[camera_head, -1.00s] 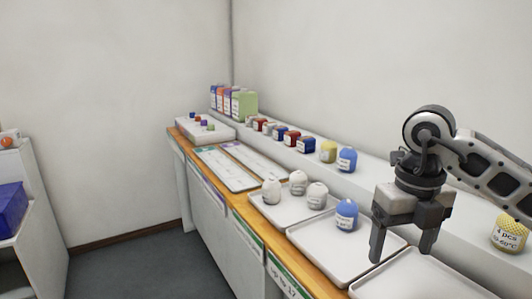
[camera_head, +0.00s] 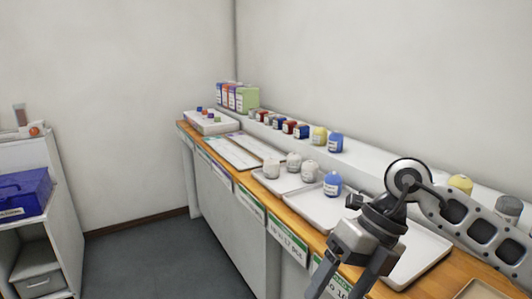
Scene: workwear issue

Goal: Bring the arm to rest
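My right arm comes in from the right, over the front of the counter. Its gripper (camera_head: 347,284) points down and its two fingers are apart with nothing between them. The gripper is in front of the counter's front edge, beside the white trays. My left gripper is not in the picture.
A wooden-edged counter (camera_head: 266,196) holds white trays (camera_head: 310,208). A back shelf holds small coloured items. At left a cabinet bears a blue toolbox (camera_head: 22,194). The grey floor (camera_head: 150,259) between is clear.

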